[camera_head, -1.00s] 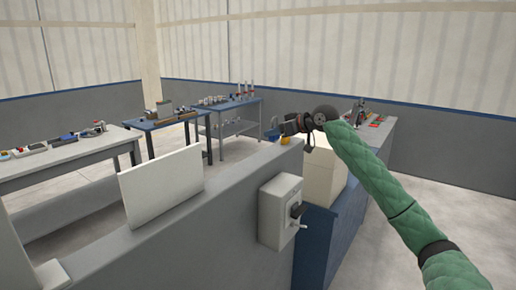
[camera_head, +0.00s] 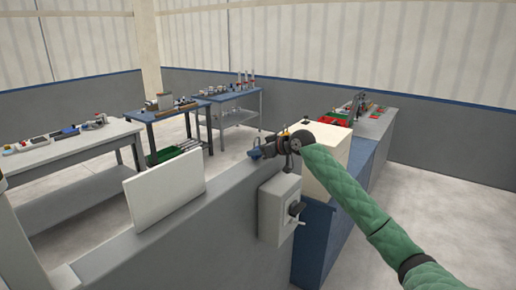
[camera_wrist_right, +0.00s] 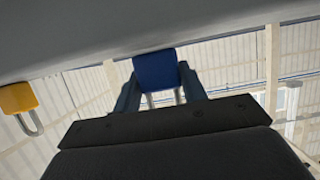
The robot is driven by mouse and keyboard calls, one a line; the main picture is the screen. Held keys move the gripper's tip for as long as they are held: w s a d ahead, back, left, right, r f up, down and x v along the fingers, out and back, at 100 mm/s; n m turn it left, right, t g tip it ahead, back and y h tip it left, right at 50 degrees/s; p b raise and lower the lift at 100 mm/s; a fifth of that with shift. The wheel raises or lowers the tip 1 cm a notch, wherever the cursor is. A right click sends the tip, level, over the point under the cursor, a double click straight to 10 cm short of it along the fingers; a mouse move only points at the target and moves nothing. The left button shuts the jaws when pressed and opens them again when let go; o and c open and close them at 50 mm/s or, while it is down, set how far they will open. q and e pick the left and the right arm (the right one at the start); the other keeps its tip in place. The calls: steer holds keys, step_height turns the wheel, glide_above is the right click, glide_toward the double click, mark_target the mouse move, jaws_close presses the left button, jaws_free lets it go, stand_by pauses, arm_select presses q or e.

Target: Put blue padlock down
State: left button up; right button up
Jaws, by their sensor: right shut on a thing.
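The blue padlock (camera_head: 255,153) is in my right gripper (camera_head: 261,150), low at the top ledge of the grey partition wall (camera_head: 225,180). In the right wrist view, the blue padlock (camera_wrist_right: 156,70) sits between the two fingers of my right gripper (camera_wrist_right: 158,87), its body toward the grey surface and its shackle pointing away from it. I cannot tell whether the padlock touches the ledge. A yellow padlock (camera_wrist_right: 17,97) is apart from it at the left of the wrist view. My left gripper is not in view.
A grey switch box (camera_head: 280,208) is on the wall face below my right gripper. A cream box (camera_head: 325,155) stands on a blue cabinet (camera_head: 320,240) behind my arm. A white panel (camera_head: 163,185) stands at the wall to the left. Several worktables are farther back.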

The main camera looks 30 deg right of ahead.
steer(key=shift+f, duration=0.15)
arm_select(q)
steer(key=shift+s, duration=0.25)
arm_select(e)
steer(key=shift+d+f, duration=0.1)
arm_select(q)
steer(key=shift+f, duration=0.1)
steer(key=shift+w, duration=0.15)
arm_select(e)
steer(key=o, duration=1)
steer(key=shift+f, duration=0.1)
steer(key=shift+s+d, duration=0.1)
steer(key=shift+s, duration=0.1)
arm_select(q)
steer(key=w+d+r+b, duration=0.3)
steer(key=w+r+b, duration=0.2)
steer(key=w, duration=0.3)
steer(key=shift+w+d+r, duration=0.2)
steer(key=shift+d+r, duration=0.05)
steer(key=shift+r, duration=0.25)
arm_select(e)
steer(key=v, duration=1.1)
steer(key=shift+s+r, duration=0.25)
steer(key=shift+r, duration=0.05)
